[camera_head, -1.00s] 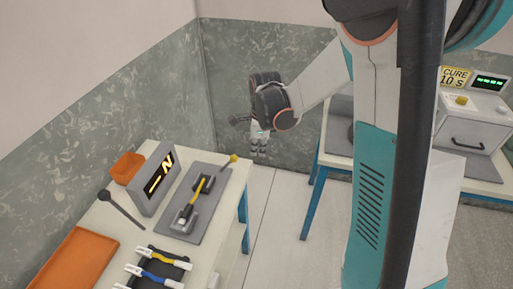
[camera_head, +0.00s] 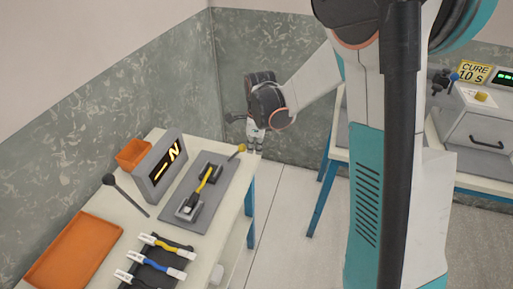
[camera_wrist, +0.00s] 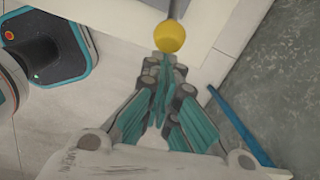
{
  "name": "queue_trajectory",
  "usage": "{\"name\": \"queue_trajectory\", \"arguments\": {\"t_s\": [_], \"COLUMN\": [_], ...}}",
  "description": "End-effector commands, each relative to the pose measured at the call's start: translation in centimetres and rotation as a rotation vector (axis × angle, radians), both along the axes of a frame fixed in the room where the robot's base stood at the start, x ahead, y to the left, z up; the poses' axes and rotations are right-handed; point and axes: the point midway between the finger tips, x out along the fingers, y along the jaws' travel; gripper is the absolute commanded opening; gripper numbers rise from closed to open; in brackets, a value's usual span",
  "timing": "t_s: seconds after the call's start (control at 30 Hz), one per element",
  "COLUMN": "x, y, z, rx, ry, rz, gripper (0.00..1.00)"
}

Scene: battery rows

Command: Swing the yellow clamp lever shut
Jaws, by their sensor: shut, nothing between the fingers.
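The clamp lever's yellow ball knob (camera_head: 242,147) sits on a dark rod at the far right corner of the grey fixture plate (camera_head: 226,187). A yellow cable (camera_head: 206,180) lies across dark blocks on that plate. My gripper (camera_head: 255,150) hangs just right of the knob, beyond the bench edge, with its fingers pointing down. In the wrist view the knob (camera_wrist: 170,37) shows just past my shut, empty fingertips (camera_wrist: 168,62). I cannot tell whether they touch it. Part of the rod is cut off there.
A slanted display (camera_head: 160,173) stands left of the plate, with an orange bin (camera_head: 133,154) behind it. An orange tray (camera_head: 72,250) and a dark rack of cables (camera_head: 152,264) are nearer. A cure machine (camera_head: 480,125) stands on another table at right. Floor lies between the tables.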

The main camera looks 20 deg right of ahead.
Motion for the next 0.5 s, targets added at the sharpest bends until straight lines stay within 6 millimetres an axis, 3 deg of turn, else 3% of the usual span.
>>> {"name": "queue_trajectory", "arguments": {"t_s": [0.5], "x": [0.44], "y": [0.59], "z": [0.71], "rx": [-0.056], "ry": [0.041], "rz": [0.001], "gripper": [0.0]}}
